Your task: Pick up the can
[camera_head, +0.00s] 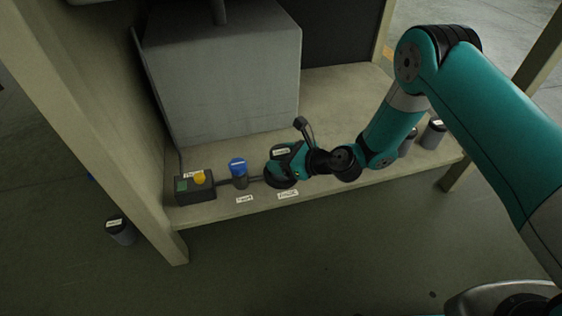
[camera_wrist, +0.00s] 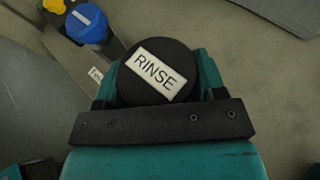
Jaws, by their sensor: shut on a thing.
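A can (camera_wrist: 137,91) with a round black lid and a white label reading RINSE fills the middle of the wrist view. My gripper (camera_wrist: 158,78) has a teal finger on each side of it and is shut on it. In the head view my gripper (camera_head: 284,162) is low over the front of the shelf, right of a blue-capped fitting. There it hides most of the can, so I cannot tell whether the can touches the shelf.
The blue-capped fitting (camera_head: 238,167) stands close to the left, beside a dark box (camera_head: 182,197) with a yellow button (camera_head: 200,177). A large grey block (camera_head: 225,85) stands behind. Another can (camera_head: 433,134) is at the shelf's right, and one (camera_head: 121,231) on the floor at left.

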